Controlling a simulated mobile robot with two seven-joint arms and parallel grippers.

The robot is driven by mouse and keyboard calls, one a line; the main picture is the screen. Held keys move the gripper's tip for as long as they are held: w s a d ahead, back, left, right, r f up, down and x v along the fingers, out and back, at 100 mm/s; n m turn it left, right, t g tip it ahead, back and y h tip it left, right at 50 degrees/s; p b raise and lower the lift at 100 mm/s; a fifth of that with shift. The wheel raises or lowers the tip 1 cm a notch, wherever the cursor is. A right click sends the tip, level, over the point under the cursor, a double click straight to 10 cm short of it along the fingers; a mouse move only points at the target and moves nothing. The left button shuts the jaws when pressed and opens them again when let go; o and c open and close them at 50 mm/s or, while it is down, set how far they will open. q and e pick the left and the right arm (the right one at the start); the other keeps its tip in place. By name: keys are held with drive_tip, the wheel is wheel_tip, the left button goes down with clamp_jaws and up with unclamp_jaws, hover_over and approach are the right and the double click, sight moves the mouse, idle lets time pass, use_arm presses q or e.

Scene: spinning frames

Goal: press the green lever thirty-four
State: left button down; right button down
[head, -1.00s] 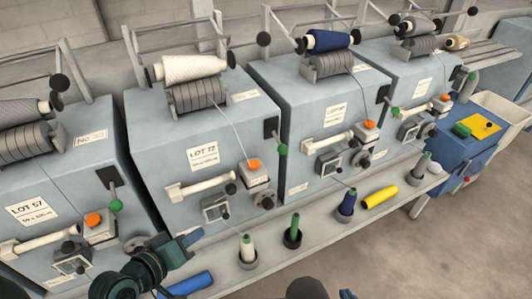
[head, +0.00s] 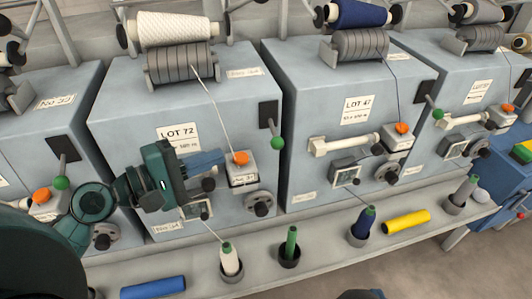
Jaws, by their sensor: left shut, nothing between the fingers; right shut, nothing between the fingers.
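The grey machine marked LOT 72 (head: 110,130) stands in the middle left of the head view; its small lower label seems to read No 34. Its green-knobbed lever (head: 278,143) hangs from a dark slot plate at the right of its front face. My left gripper (head: 215,161) is shut and empty in front of this machine. Its fingers point right, close to the orange button (head: 240,158), with the green knob further right, apart from them. Whether they touch the button I cannot tell. My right gripper is not in view; a dark part at the bottom edge is probably my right arm.
Similar green levers sit on the left machine (head: 62,183) and the LOT 47 machine (head: 437,114). A shelf below holds a blue tube (head: 153,287), a yellow tube (head: 406,222) and several bobbins in cups. A thread runs down near the orange button.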

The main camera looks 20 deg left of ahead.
sight(277, 143)
idle(0.3)
use_arm(q)
drive_tip(key=p+x, duration=0.2)
drive_tip(key=x, duration=0.8)
use_arm(e)
drive_tip(key=shift+w+a+g, duration=0.3)
drive_tip(key=shift+g, duration=0.1)
use_arm(q)
drive_tip(key=shift+d+f, duration=0.1)
drive_tip(key=shift+r+n+p, duration=0.2)
drive_tip(key=shift+n+p, duration=0.1)
drive_tip(key=shift+p, duration=0.8)
use_arm(e)
drive_tip(key=shift+s+r, duration=0.2)
drive_tip(key=shift+r, duration=0.3)
use_arm(q)
drive_tip(key=shift+g, duration=0.3)
use_arm(e)
drive_tip(key=shift+r, duration=0.1)
